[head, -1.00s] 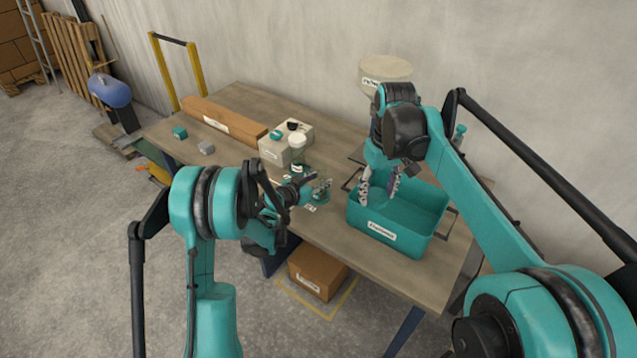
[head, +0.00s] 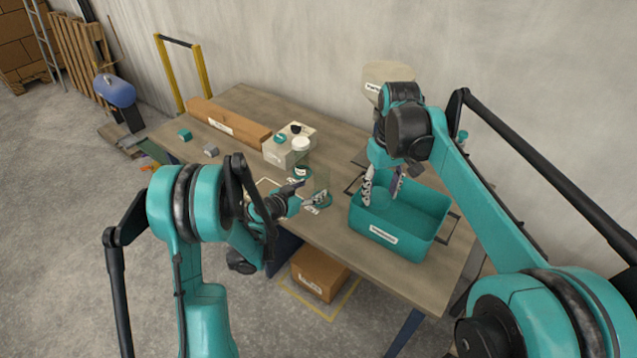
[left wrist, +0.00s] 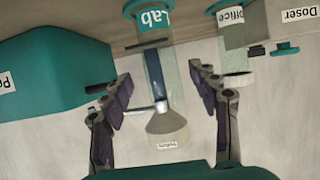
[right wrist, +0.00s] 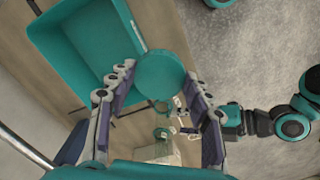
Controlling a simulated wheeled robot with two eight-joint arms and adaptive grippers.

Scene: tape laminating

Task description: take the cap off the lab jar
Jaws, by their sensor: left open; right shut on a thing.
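The clear lab jar (head: 321,177) stands upright at the front table edge. Its teal "Lab" label (left wrist: 154,18) shows in the left wrist view, and no cap shows on it. My left gripper (head: 313,197) is beside the jar. Its fingers are open and apart, with the jar between them in the left wrist view (left wrist: 160,98). My right gripper (head: 382,190) is above the teal bin. It is shut on a round teal cap (right wrist: 160,75), held between its fingertips. The cap also shows in the head view (head: 377,198), partly hidden by the fingers.
The teal bin (head: 385,237) stands right of the jar, with black handles. A second jar labelled "Office" (left wrist: 231,17) stands near the lab jar. A pale box (head: 284,156) bears a white tub and small lids. A long brown box (head: 228,122) lies at the back left.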

